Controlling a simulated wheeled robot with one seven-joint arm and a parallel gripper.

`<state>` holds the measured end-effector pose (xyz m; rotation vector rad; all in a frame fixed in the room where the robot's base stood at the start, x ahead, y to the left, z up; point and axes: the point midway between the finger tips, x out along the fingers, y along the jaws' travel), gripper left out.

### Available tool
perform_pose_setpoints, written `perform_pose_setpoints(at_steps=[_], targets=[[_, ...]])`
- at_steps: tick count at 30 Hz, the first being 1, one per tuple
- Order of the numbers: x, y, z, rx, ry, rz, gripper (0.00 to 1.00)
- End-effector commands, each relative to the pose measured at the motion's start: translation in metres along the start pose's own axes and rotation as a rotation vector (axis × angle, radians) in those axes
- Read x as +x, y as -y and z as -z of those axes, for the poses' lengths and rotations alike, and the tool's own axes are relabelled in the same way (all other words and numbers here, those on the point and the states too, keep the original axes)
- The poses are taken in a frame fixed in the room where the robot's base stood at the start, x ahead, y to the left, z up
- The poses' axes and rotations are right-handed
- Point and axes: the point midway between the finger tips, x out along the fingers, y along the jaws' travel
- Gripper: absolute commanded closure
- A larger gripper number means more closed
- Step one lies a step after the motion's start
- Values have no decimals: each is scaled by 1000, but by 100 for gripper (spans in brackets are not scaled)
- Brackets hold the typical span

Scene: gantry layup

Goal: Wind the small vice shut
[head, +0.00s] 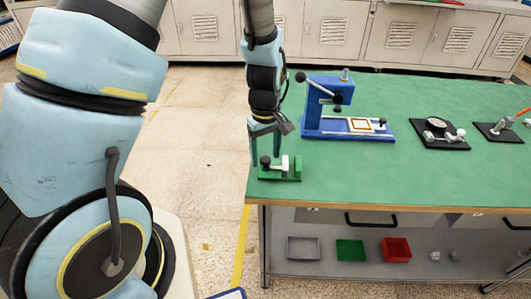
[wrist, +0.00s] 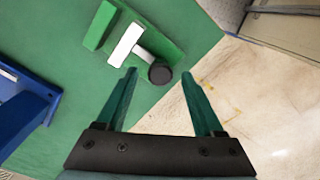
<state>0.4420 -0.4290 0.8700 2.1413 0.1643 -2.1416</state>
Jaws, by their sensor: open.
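The small vice (head: 289,177) sits at the near left corner of the green table, with a green base, a green fixed jaw, a white moving jaw (wrist: 126,45) and a round black knob (head: 265,161). A gap shows between the white jaw and the green fixed jaw (wrist: 101,25). My gripper (head: 266,150) is open and points down at the knob end of the vice. In the wrist view the knob (wrist: 160,73) appears between the two fingertips, with space on both sides. I cannot tell whether the tips are level with it.
A blue press (head: 312,115) with a black-knobbed lever stands just behind and right of the vice. A dark plate with a gauge (head: 437,125) and another fixture (head: 498,132) lie farther right. The table's left edge is close to my gripper. The table front-centre is clear.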

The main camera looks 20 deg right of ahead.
Motion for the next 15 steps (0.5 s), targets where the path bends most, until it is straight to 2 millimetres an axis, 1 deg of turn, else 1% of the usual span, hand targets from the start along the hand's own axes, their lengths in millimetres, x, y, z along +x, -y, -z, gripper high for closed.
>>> perform_pose_setpoints(at_steps=[4, 7, 11, 15], targets=[[-4, 0, 0, 0, -1, -1, 31], [-14, -1, 1, 0, -3, -2, 31], [-35, -1, 0, 1, -3, -5, 31], [-62, -1, 1, 2, -4, -6, 31]])
